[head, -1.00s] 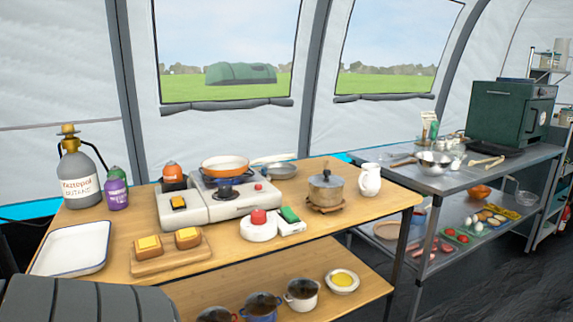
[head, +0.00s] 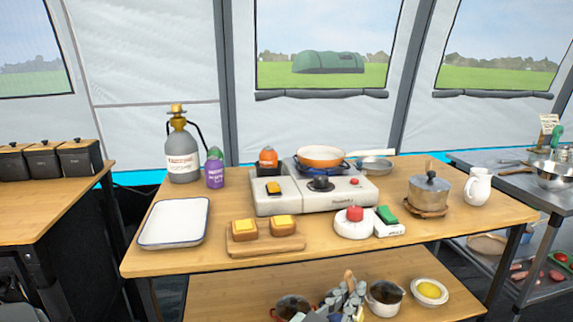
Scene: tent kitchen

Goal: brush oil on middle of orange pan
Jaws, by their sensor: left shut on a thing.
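The orange pan (head: 321,158) sits on the portable stove (head: 300,195) at the table's back, with its pale handle pointing right. Its inside is light and looks empty. My left gripper (head: 345,297) is at the bottom middle, in front of the lower shelf. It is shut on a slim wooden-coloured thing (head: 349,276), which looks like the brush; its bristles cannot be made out. A pale bowl of yellow liquid (head: 430,290), which looks like oil, stands on the lower shelf to the gripper's right. My right gripper is not in view.
Dark-filled pots (head: 385,297) crowd the lower shelf around the gripper. A gas bottle (head: 182,150) stands back left.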

